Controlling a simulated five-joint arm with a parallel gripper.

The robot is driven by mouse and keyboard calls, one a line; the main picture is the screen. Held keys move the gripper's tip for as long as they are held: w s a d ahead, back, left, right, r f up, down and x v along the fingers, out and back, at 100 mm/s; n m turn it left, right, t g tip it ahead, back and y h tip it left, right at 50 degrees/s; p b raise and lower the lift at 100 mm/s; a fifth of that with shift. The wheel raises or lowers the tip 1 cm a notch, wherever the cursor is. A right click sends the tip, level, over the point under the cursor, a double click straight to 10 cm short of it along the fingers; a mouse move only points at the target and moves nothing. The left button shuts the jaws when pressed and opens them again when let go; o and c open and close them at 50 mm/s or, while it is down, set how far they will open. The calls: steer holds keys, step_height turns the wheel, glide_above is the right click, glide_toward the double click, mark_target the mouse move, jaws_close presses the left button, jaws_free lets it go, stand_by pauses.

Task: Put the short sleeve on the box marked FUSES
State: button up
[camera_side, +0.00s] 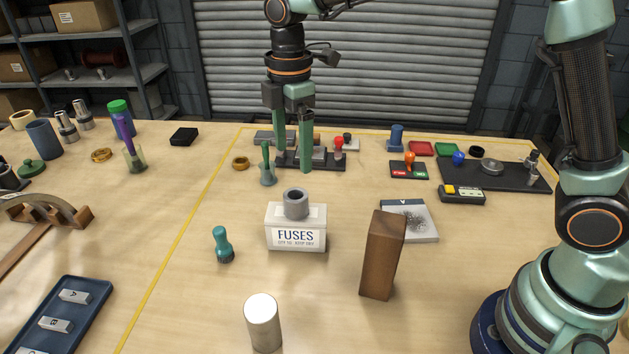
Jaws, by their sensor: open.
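The short sleeve, a grey hollow cylinder (296,205), stands upright on top of the white box marked FUSES (297,238), with its open end up. The box sits near the middle of the table with its label facing the camera. My gripper (293,158) is open and points down, with its two green fingers apart and nothing between them. In the picture it is above the sleeve and clear of it. The depth gap between them is hard to judge.
A tall brown block (382,256) stands right of the box, near a pale tray (410,221). A teal stamp-like piece (222,244) is left of the box, and a cream cylinder (262,322) stands in front. Several tools and a dark rack (330,162) lie behind.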

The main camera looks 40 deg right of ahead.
steer(key=s+d+r+m+t, duration=0.3)
steer(key=s+d+r+m, duration=0.3)
steer(key=d+m, duration=0.2)
steer(key=s+d+f+m+t, duration=0.1)
steer(key=s+d+m+t, duration=0.1)
steer(key=s+d+m, duration=0.4)
steer(key=s+m, duration=0.2)
steer(key=m, duration=0.1)
steer(key=shift+s+f+t, duration=0.25)
steer(key=shift+f+t, duration=0.05)
steer(key=shift+f, duration=0.05)
